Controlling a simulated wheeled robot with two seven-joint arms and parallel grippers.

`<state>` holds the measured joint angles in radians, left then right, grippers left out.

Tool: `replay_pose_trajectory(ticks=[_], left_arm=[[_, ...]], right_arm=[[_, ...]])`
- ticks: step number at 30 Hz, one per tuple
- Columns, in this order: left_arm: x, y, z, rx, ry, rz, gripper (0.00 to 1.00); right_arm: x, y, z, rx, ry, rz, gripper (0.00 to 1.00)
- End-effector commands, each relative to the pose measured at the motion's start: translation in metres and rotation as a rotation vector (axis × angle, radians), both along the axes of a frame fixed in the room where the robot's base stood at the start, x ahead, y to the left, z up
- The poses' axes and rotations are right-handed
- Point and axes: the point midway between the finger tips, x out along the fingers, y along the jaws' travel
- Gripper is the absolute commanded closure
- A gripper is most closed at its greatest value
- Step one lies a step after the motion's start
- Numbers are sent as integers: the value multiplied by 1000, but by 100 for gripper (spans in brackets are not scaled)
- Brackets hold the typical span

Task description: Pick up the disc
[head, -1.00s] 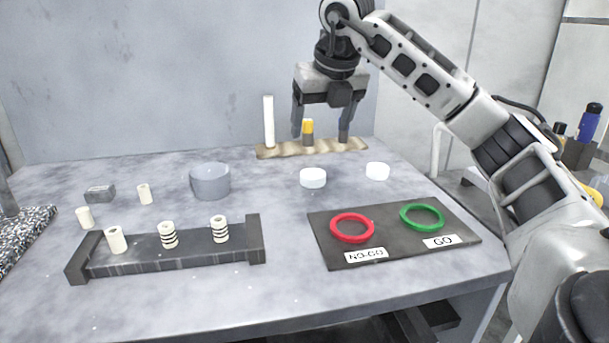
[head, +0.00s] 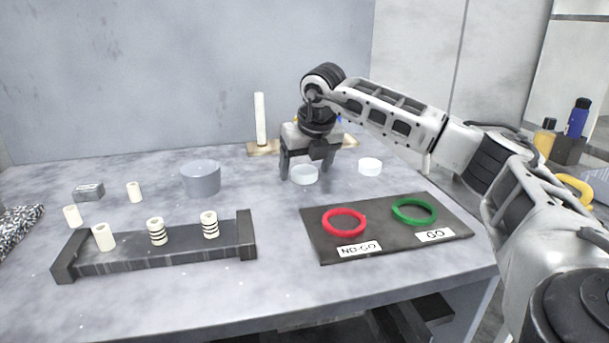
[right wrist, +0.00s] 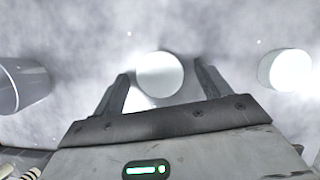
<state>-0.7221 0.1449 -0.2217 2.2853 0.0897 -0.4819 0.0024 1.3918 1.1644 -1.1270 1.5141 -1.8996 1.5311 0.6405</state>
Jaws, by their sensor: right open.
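A white round disc (head: 304,175) lies on the grey table, and it also shows in the right wrist view (right wrist: 159,72). My right gripper (head: 306,170) is open, pointing down, with one finger on each side of this disc; the fingers also show in the right wrist view (right wrist: 161,82). I cannot tell whether the fingers touch it. A second white disc (head: 370,166) lies to the right, clear of the gripper, and it shows at the right of the wrist view (right wrist: 285,70). My left gripper is not in view.
A grey cup (head: 200,179) stands left of the gripper. A dark plate (head: 388,236) holds a red ring (head: 344,222) and a green ring (head: 414,211). A dark rack (head: 170,256) with pale cylinders is front left.

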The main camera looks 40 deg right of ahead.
Motion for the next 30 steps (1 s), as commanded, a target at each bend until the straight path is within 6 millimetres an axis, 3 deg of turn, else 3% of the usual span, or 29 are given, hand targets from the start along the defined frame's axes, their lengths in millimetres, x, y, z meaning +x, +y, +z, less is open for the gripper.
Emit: replay_pose_trajectory(ticks=[5, 11, 23, 30], left_arm=[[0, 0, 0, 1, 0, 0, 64], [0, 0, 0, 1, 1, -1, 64], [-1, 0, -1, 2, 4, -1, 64], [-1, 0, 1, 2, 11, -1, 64]], right_arm=[[0, 0, 0, 0, 0, 1, 24], [0, 0, 0, 0, 0, 1, 76], [1, 0, 6, 0, -2, 0, 76], [1, 2, 37, 1, -4, 3, 76]])
